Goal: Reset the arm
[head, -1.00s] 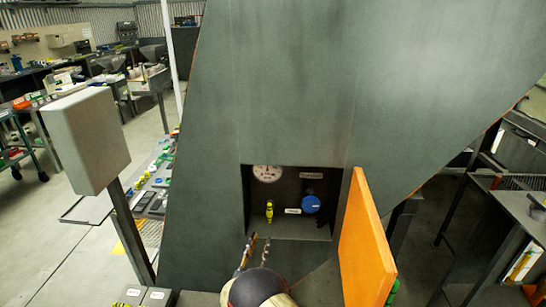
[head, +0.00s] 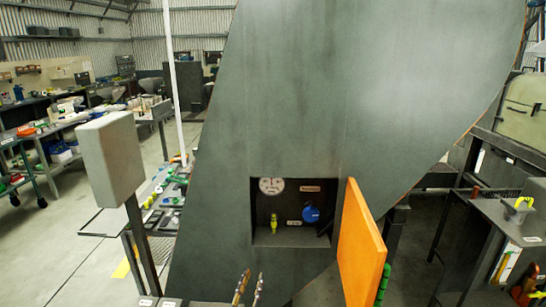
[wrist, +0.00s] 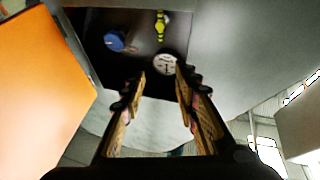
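My gripper (head: 250,289) is at the lower edge of the head view, below and in front of a recess in a large grey-green machine panel (head: 280,110). Its two fingers stand apart with nothing between them, as the wrist view (wrist: 160,95) also shows. The recess (head: 291,236) holds a round white gauge (head: 271,186), a blue knob (head: 311,214) and a small yellow-green part (head: 274,224). The same gauge (wrist: 164,65), knob (wrist: 114,41) and yellow-green part (wrist: 160,25) show in the wrist view. The fingers touch none of them.
An orange door (head: 361,245) stands open at the recess's right side, close to my gripper. A grey box on a post (head: 112,158) stands to the left. A dark bench (head: 500,225) is at the right. Open floor (head: 60,240) lies at the left.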

